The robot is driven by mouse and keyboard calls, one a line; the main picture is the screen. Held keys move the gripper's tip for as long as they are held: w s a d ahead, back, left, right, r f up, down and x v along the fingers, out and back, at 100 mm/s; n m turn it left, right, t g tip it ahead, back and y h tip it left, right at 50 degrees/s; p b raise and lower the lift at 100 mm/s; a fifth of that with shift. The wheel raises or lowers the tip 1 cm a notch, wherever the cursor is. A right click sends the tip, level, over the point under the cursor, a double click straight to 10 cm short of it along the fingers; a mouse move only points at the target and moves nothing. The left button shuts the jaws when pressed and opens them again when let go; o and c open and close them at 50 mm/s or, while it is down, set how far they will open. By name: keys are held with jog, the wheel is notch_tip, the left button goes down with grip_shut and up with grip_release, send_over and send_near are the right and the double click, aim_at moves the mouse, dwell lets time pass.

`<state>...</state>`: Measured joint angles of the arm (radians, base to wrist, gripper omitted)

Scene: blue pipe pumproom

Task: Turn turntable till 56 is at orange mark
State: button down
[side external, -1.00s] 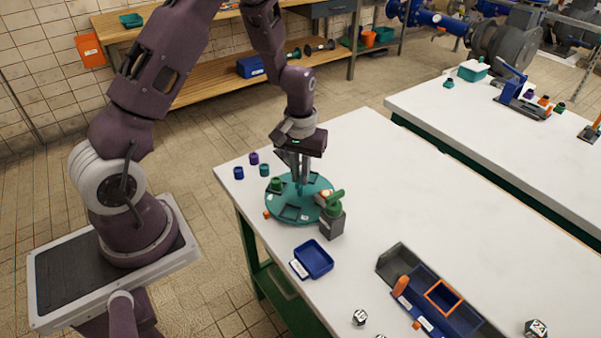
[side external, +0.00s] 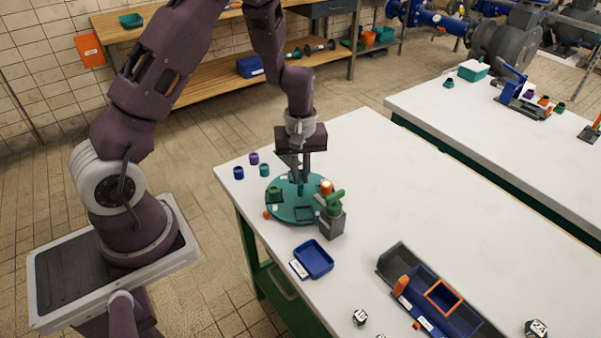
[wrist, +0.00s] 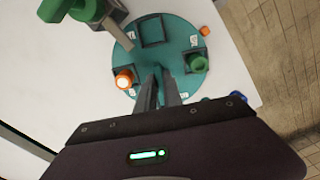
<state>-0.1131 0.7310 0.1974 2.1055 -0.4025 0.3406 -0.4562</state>
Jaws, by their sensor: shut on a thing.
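The teal round turntable (side external: 291,216) lies on the white table's near left part, and it also shows in the wrist view (wrist: 174,55). It carries a green piece (side external: 274,194), an orange-and-white piece (side external: 327,187) and an empty dark square pocket (side external: 304,213). Small white number tags (wrist: 194,41) sit around its face; I cannot read them. A small orange block (side external: 267,214), likely the orange mark, stands just outside the rim, also in the wrist view (wrist: 205,30). My gripper (side external: 300,180) points down at the turntable's middle, shut on its centre knob, which the fingers (wrist: 158,78) mostly hide.
A grey block with a green arm (side external: 332,220) stands close to the turntable's right rim. A blue tray (side external: 314,259) lies in front. Blue, purple and teal small pieces (side external: 253,158) stand behind left. A grey-blue bin (side external: 430,295) is at front right. The table's middle is clear.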

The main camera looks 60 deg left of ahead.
aim_at(301, 178)
jog(key=shift+r+n, duration=0.1)
jog(key=shift+n, duration=2.6)
jog(key=shift+w, duration=0.1)
jog(key=c, duration=1.5)
grip_release()
notch_tip(301, 178, up, 7)
jog(key=shift+r, duration=0.1)
